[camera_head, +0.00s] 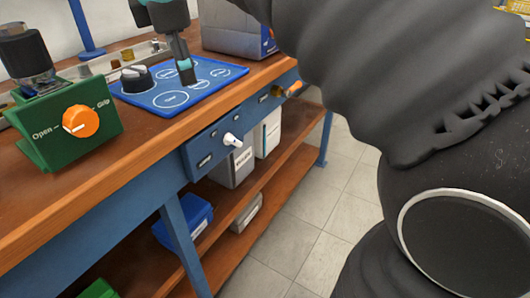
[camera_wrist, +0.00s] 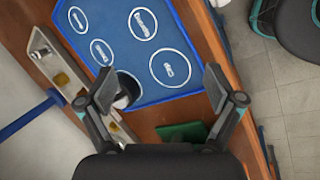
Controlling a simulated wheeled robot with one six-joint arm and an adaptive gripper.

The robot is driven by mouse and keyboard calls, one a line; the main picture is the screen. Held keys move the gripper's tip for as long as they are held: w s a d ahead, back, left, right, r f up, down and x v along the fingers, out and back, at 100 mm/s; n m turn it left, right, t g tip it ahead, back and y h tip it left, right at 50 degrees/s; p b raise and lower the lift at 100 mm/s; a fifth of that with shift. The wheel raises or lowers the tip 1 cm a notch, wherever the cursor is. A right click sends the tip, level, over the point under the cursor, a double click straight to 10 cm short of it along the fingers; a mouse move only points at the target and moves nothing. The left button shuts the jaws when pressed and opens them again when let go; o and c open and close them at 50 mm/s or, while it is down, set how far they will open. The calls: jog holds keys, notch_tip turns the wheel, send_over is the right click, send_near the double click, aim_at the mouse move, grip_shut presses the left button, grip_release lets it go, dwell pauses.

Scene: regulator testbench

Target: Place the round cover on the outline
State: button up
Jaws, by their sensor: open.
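The round cover looks to be the black ribbed, knob-like piece (camera_head: 136,78) at the left end of the blue mat (camera_head: 150,101). In the wrist view a dark round piece (camera_wrist: 130,84), seemingly the same one, is partly hidden by the left finger. The mat carries several white ring outlines with labels; a large one (camera_head: 172,99) lies right of the cover. In the wrist view a ring outline (camera_wrist: 170,68) lies ahead of the fingers. My gripper (camera_wrist: 160,90) is open with nothing held between its fingers. In the head view my gripper (camera_head: 187,76) hangs over the mat.
A grey-blue box (camera_head: 238,32) stands behind. A tray with small brass parts (camera_head: 134,56) runs along the back. Bare wood (camera_head: 150,135) lies in front.

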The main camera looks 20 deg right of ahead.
jog(key=s+d+f+m, duration=0.4)
jog(key=s+f+m, duration=0.5)
jog(key=f, duration=0.3)
jog(key=s+d+f+m+t+y, duration=0.1)
jog(key=s+d+f+m, duration=0.3)
jog(key=s+f+m, duration=0.4)
notch_tip(320, 180, down, 4)
jog(key=shift+s+f+m, duration=0.2)
jog(key=shift+s+m, duration=0.15)
jog(key=shift+m, duration=0.25)
